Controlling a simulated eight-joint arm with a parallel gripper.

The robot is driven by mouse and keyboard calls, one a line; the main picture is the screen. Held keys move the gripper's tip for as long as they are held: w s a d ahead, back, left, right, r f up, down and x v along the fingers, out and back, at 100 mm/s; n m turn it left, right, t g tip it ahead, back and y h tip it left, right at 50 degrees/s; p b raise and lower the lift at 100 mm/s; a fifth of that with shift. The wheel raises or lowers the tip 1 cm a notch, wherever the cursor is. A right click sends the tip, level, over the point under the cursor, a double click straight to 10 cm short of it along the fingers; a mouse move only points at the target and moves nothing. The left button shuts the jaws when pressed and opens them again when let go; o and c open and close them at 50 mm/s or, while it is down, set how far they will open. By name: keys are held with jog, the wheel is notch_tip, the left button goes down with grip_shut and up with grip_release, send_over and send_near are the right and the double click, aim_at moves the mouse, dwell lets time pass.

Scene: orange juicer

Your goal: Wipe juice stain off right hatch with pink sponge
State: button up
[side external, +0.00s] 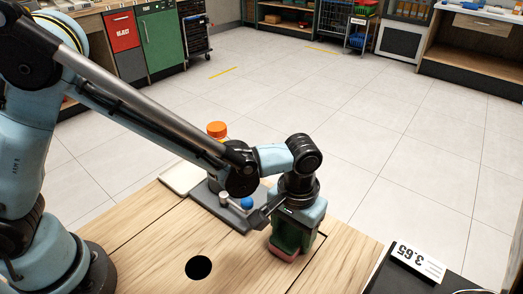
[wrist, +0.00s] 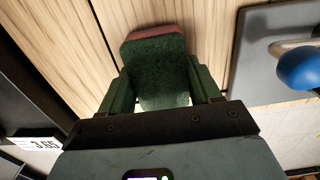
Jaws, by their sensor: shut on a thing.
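My gripper (side external: 293,232) is shut on the sponge, which has a pink layer (side external: 284,252) and a dark green layer. In the wrist view the sponge's green face (wrist: 160,75) sits between my gripper's two green fingers (wrist: 159,92), with its pink edge at the far end. The sponge is low over the right part of the wooden top; I cannot tell whether it touches. The right hatch appears to be the wood panel (side external: 240,262) bounded by dark seams. No juice stain shows clearly; the sponge and gripper hide part of the wood.
A dark grey tray (side external: 236,222) with a blue ball-ended part (side external: 247,202) lies just behind the gripper. An orange-capped container (side external: 217,130) stands behind my arm. A round hole (side external: 198,268) is in the wood. A 3.65 price sign (side external: 418,262) stands at the right.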

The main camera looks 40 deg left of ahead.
aim_at(309, 253)
jog(key=shift+d+f, duration=0.1)
jog(key=shift+d, duration=2)
jog(key=shift+c, duration=0.9)
jog(key=shift+r, duration=0.3)
jog(key=shift+c, duration=1.4)
jog(key=shift+a+r, duration=0.2)
jog(key=shift+r, duration=2.5)
jog(key=shift+c, duration=0.5)
jog(key=shift+r, duration=1.5)
